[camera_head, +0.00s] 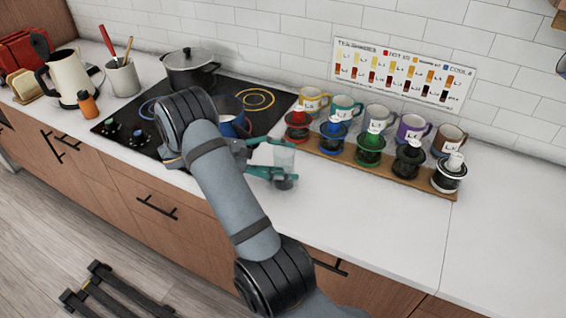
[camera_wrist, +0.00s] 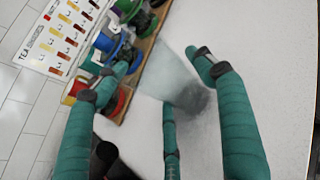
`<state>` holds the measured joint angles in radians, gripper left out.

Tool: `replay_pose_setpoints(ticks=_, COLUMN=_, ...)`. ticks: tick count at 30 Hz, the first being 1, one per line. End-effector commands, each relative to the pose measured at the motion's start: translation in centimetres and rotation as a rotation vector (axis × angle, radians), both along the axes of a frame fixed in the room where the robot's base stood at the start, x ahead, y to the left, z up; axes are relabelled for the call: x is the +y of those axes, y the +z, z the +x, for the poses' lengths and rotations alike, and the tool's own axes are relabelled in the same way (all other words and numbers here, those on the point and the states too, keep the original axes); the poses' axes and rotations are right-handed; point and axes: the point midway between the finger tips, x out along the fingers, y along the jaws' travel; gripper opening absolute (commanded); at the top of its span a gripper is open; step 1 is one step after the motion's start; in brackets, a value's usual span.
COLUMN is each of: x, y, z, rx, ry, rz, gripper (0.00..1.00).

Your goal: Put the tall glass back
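The tall glass (camera_head: 284,158) is clear, with a dark base, and appears upright on the white counter, left of the wooden rack. My gripper (camera_head: 280,160) has teal fingers with dark tips and reaches around it from the left. In the wrist view the glass (camera_wrist: 172,72) lies between the spread fingers of my gripper (camera_wrist: 162,66). White counter shows between the left finger and the glass; the right fingertip is close to its edge. A third finger lies below it. I cannot tell whether any finger touches it.
A wooden rack (camera_head: 330,157) holds several coloured drippers, with labelled mugs (camera_head: 347,108) behind it. A tea shades chart (camera_head: 400,72) is on the wall. A blue pot (camera_head: 232,122) on the black cooktop (camera_head: 122,122) is partly hidden by my arm. The counter to the right is clear.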

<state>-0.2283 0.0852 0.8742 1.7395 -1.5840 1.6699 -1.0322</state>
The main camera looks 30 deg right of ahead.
Motion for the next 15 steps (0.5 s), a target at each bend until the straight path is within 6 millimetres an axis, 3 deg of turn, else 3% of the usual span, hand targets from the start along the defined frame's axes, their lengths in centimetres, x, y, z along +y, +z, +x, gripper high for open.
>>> replay_pose_setpoints(ticks=4, x=-0.01, y=0.02, z=-0.01, rx=0.000, ry=0.000, rz=0.000, gripper=0.80)
replay_pose_setpoints(ticks=15, x=0.18, y=0.44, z=0.05, rx=-0.001, ry=0.001, rz=0.000, gripper=0.80)
